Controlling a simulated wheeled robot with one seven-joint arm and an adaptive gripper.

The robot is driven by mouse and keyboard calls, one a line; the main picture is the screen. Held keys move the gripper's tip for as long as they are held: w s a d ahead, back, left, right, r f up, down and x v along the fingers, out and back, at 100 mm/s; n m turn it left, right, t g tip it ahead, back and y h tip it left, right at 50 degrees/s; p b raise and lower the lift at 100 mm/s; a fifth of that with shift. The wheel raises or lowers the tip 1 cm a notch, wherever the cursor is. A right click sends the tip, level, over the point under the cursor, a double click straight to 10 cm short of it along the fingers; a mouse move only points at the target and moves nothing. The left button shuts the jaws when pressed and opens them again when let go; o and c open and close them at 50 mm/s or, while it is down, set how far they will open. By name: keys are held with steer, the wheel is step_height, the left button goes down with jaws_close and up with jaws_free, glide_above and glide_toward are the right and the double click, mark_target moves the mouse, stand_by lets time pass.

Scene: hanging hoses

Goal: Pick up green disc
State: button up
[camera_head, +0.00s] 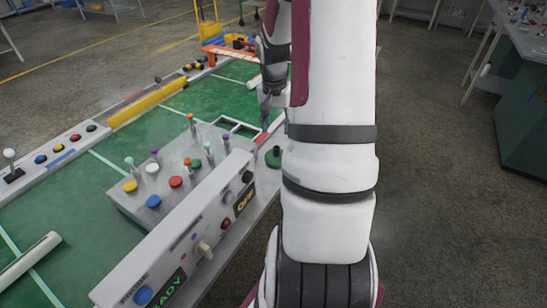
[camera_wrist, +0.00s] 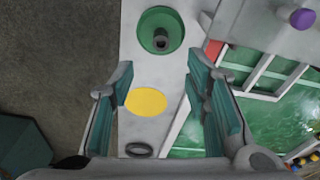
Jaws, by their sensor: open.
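The green disc (camera_wrist: 160,20) is a round green piece with a dark upright knob on it. It lies on the pale narrow strip (camera_wrist: 125,50) at the top of the wrist view. In the head view the green disc (camera_head: 273,158) shows beside my arm, right of the button box. My gripper (camera_wrist: 160,80) is open, with its teal finger pads apart and nothing between them but the surface below. The disc is beyond the fingertips in the wrist view and apart from them. In the head view my gripper (camera_head: 266,104) is partly hidden by my arm.
A yellow circle (camera_wrist: 147,101) and a dark ring (camera_wrist: 139,150) are on the strip below the green disc. A white frame (camera_wrist: 240,70) stands to its right. A button box (camera_head: 180,180) with upright pegs and a sloped panel (camera_head: 180,245) are left of my arm.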

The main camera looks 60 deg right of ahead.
mark_target(276, 147)
steer(key=f, duration=0.6)
steer(key=f+b, duration=0.1)
steer(key=f, duration=0.3)
steer(key=shift+w+d+f, duration=0.1)
steer(key=shift+w+d, duration=0.1)
steer(key=shift+d, duration=0.15)
jaws_close()
